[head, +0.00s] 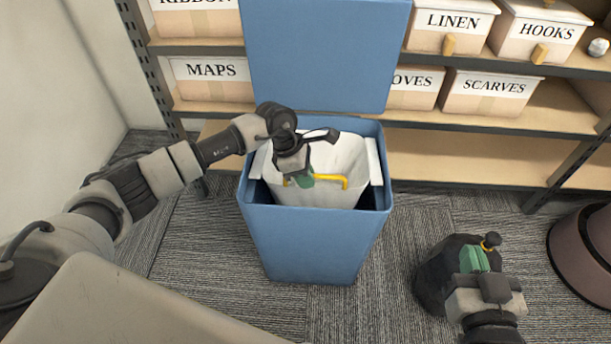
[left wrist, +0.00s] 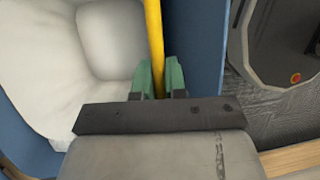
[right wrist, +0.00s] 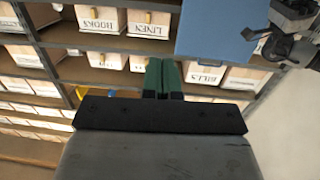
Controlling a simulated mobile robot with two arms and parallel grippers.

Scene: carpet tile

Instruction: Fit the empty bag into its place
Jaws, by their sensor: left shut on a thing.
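The white bag (head: 345,158) sits inside the blue bin (head: 310,240), open at the top, with a yellow handle (head: 332,180) at its near side. The bag also shows in the left wrist view (left wrist: 45,75). My left gripper (head: 302,180) is over the bin's mouth, shut on the yellow handle, which runs between its green fingers in the left wrist view (left wrist: 160,80). White pieces stand at the bag's left and right sides, inside the rim. My right gripper (head: 474,260) is shut and looks empty, to the right of the bin. Its fingers lie together in the right wrist view (right wrist: 164,78).
The bin's blue lid (head: 325,55) stands open at the back. A black bag with a yellow tie (head: 440,275) lies on the carpet beside my right gripper. A dark round container (head: 590,255) stands at far right. Shelves with labelled boxes (head: 490,95) line the back.

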